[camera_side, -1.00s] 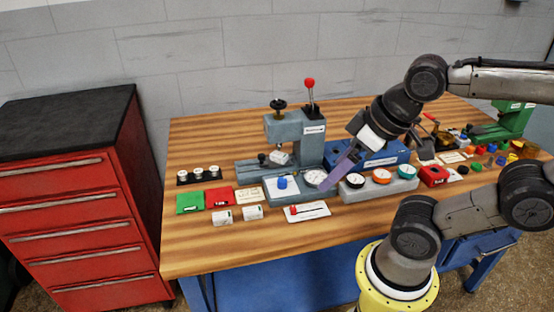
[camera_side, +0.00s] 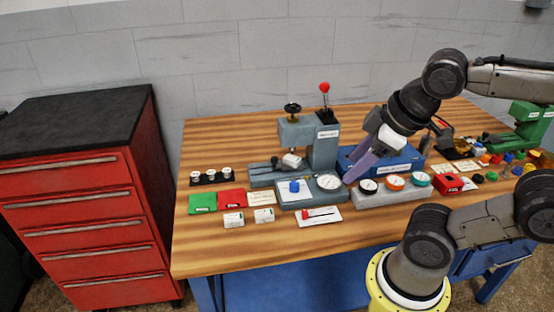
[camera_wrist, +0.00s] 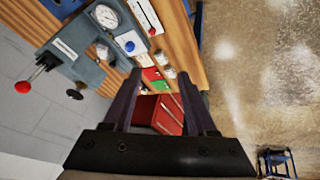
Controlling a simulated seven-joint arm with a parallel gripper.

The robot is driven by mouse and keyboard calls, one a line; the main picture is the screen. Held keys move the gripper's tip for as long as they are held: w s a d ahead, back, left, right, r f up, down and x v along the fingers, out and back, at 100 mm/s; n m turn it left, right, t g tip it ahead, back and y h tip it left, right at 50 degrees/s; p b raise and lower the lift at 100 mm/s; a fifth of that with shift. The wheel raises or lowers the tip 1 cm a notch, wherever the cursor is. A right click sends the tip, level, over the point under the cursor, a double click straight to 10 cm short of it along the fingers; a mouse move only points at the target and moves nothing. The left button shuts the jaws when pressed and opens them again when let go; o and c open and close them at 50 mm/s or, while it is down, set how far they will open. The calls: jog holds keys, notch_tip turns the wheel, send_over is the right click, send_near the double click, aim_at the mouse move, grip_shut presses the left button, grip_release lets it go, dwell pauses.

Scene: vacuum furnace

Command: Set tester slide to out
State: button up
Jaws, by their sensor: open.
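The grey bench tester (camera_side: 324,148) stands at the back middle of the table, with a red-knobbed lever on top and a black handwheel. On its low base a small metal block (camera_side: 291,160) sits beside a small black knob (camera_side: 274,160). I cannot tell for sure which part is the slide, or its position. The tester also shows at upper left in the wrist view (camera_wrist: 82,40). My gripper (camera_side: 350,180) is above the table, right of the tester and near the round dial (camera_side: 329,182). In the wrist view my gripper (camera_wrist: 158,78) is open and empty.
In front of the tester are a grey box with a blue knob (camera_side: 294,187) and a white card with a red marker (camera_side: 320,214). A blue unit (camera_side: 400,162) stands behind. The front table strip is clear.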

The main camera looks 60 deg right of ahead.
jog(key=w+d+r+n+g+h, duration=0.2)
jog(key=w+d+r+n+h, duration=0.1)
jog(key=w+d+r+n, duration=0.25)
jog(key=w+d+f+n+g+h, duration=0.1)
jog(key=w+f+n+h, duration=0.2)
jog(key=w, duration=0.7)
jog(key=w+f+n+g+h, duration=0.2)
jog(key=w+f+n, duration=0.25)
jog(key=w, duration=0.55)
jog(key=n, duration=0.2)
send_near(273, 159)
jog(key=shift+g, duration=0.3)
jog(key=x, duration=0.9)
jog(key=shift+w+d, duration=0.2)
jog(key=shift+w, duration=0.05)
grip_shut()
jog(key=shift+a, duration=0.1)
